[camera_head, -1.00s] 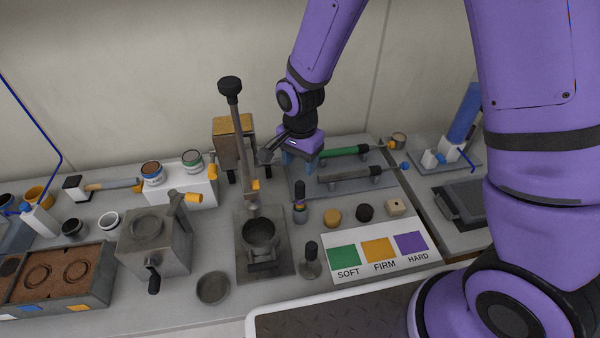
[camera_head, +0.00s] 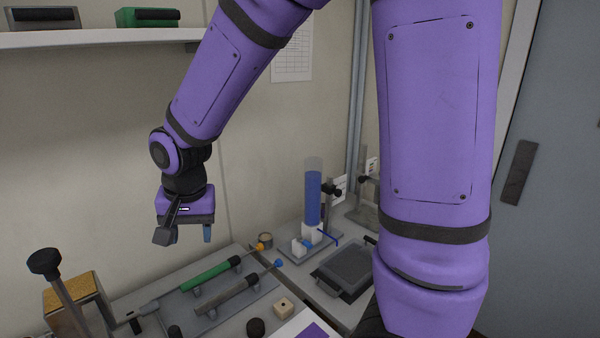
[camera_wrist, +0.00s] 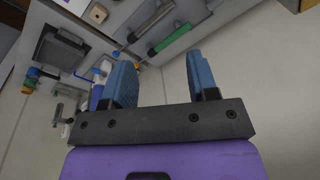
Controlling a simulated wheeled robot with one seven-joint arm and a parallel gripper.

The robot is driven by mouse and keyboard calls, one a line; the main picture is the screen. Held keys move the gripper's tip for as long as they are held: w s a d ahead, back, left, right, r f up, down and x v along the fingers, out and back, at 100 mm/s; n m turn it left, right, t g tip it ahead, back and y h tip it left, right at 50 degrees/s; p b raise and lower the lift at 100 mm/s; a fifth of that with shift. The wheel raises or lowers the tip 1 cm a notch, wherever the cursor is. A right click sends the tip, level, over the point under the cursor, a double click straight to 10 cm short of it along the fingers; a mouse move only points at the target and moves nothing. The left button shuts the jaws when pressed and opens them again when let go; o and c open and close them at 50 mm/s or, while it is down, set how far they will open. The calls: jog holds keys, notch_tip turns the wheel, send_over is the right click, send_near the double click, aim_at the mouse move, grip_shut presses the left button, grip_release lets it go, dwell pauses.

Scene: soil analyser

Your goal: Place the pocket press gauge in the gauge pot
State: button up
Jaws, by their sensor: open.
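My gripper (camera_head: 186,236) is open and empty, raised above the bench near the back wall. In the wrist view its two blue fingertips (camera_wrist: 160,75) stand apart with nothing between them. A green rod-shaped tool (camera_head: 212,274) with an orange tip and a dark grey one (camera_head: 238,294) with a blue tip lie on a rack, below and right of my gripper. Both also show in the wrist view, the green (camera_wrist: 175,39) and the grey (camera_wrist: 153,19). I cannot tell which things are the pocket press gauge and gauge pot.
A lever press (camera_head: 60,285) stands at the lower left. A blue cylinder (camera_head: 313,196) on a stand and a dark flat device (camera_head: 345,268) are at the right. A pale cube (camera_head: 283,307) and a black knob (camera_head: 256,328) sit in front. A shelf (camera_head: 90,40) hangs above.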

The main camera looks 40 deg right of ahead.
jog(key=s+d+r+n+t, duration=0.1)
jog(key=s+d+r+n, duration=0.2)
jog(key=s+d+r, duration=0.3)
jog(key=s+d+r+n+t, duration=0.2)
jog(key=s+d+r, duration=0.3)
jog(key=s+r, duration=0.4)
jog(key=s+n, duration=0.1)
jog(key=s, duration=0.2)
jog(key=shift+s+d, duration=0.2)
jog(key=shift+d, duration=0.15)
